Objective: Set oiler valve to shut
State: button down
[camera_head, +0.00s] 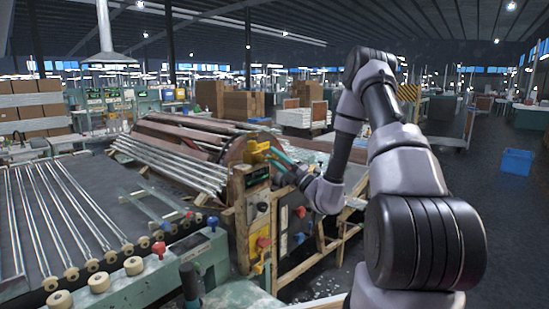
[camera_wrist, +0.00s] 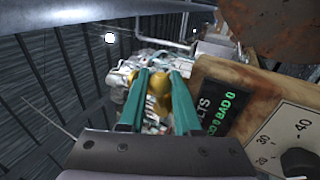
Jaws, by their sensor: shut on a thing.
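A yellow valve fitting (camera_head: 257,150), which looks like the oiler valve, sits at the top of the wooden machine post in the head view. My gripper (camera_head: 271,153) reaches it from the right with its teal fingers. In the wrist view a brass-coloured knob or handle (camera_wrist: 158,88) lies between the two teal fingers of my gripper (camera_wrist: 159,74), which are shut on it. The fingers and the angle hide part of the valve, and I cannot tell its exact setting.
A display panel (camera_wrist: 219,114) and a dial (camera_wrist: 291,139) are close to the right of the fingers. A rusty disc (camera_head: 235,151) stands beside the valve. Below are a red knob (camera_head: 263,243) and grey control box (camera_head: 291,222).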

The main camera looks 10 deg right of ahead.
jog(key=shift+f, duration=0.1)
jog(key=c, duration=0.6)
grip_release()
jog(key=v, duration=1.1)
